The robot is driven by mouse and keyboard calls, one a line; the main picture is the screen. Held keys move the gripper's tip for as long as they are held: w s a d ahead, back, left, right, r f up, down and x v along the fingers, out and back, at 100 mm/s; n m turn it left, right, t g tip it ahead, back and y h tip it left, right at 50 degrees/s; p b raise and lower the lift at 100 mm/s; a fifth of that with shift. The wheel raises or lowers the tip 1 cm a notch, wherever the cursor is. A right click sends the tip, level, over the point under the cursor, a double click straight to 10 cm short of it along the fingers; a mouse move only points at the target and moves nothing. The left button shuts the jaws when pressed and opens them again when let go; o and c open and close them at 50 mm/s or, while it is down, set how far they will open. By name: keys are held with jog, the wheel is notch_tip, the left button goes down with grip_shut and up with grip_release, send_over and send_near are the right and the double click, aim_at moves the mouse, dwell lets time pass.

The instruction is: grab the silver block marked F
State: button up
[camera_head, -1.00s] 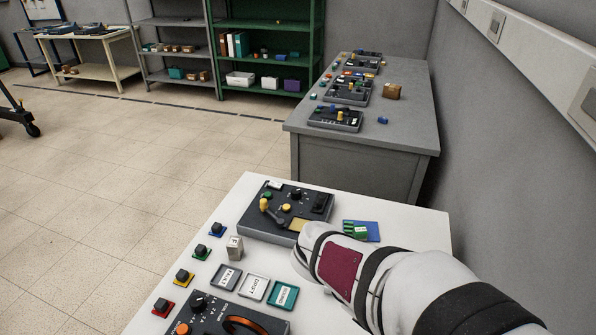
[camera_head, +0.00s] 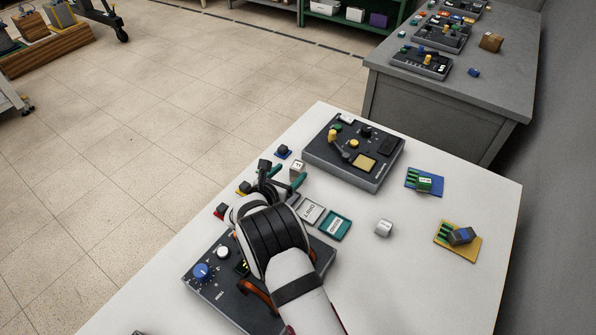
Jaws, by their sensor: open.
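The silver block marked F (camera_head: 298,167) stands upright on the white table, just in front of the grey control box. Its marking is small, but looks like an F. My gripper (camera_head: 281,179) is over the table at the near left of the block, with its teal-tipped fingers apart and empty. The right finger appears very close to the block; I cannot tell whether it touches. A second silver block (camera_head: 384,228) lies apart to the right, its marking unreadable.
The control box (camera_head: 347,176) with a yellow lever stands behind. White (camera_head: 311,211) and teal (camera_head: 334,226) labelled trays lie right of my gripper. A dark panel with a blue knob (camera_head: 201,271) is below. A blue card (camera_head: 426,178) and yellow card (camera_head: 457,243) lie right.

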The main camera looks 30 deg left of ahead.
aim_at(295, 169)
jog(key=x, duration=0.4)
jog(key=shift+d, duration=0.15)
grip_shut()
